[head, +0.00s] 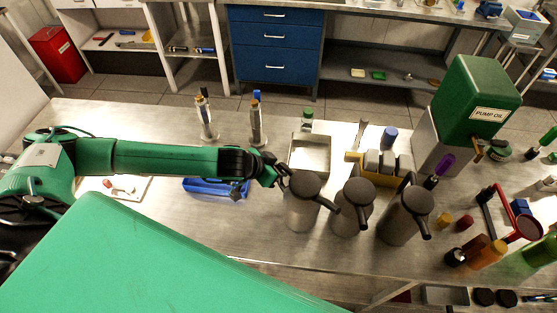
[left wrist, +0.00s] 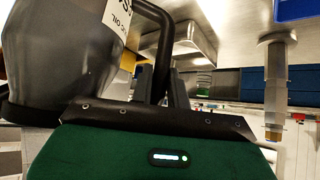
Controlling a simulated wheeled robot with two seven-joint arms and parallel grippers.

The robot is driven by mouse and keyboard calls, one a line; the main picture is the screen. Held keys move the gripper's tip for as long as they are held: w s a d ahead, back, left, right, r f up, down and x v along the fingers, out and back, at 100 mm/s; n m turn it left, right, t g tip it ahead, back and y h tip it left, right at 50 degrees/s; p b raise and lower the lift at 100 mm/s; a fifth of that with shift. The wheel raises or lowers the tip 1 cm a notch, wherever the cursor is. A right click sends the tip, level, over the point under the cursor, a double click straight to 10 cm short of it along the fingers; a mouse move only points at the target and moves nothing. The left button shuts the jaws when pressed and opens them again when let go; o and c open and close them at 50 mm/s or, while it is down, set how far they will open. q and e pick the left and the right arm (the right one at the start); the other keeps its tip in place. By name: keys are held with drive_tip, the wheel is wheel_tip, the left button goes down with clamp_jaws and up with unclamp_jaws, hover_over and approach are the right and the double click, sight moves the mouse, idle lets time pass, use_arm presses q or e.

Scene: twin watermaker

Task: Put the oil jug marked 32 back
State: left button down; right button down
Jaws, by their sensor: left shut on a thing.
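Three grey metal jugs with dark lids and black spouts stand in a row near the front of the steel bench: the left jug (head: 302,212), the middle jug (head: 345,220) and the right jug (head: 398,228). My left gripper (head: 280,180) is shut on the handle of the left jug. In the left wrist view my gripper fingers (left wrist: 152,84) close on the black handle, and the upright jug (left wrist: 65,50) carries a white label ending in "OIL". The number on it is not readable. I cannot tell whether its base touches the bench. My right gripper is not in view.
A green pump oil tank (head: 470,95) stands at the right. A steel tray (head: 310,152), a yellow holder with grey blocks (head: 378,165) and a blue tray (head: 215,187) lie behind or beside the jugs. Two upright bottles stand farther back. The bench's front edge is close to the jugs.

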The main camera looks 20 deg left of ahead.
use_arm(q)
drive_tip(key=shift+d, duration=0.1)
drive_tip(key=c, duration=1.4)
unclamp_jaws()
drive_tip(key=shift+f, duration=0.1)
drive_tip(key=shift+o, duration=0.2)
drive_tip(key=shift+s, duration=0.1)
drive_tip(key=b+v, duration=0.4)
drive_tip(key=v, duration=0.8)
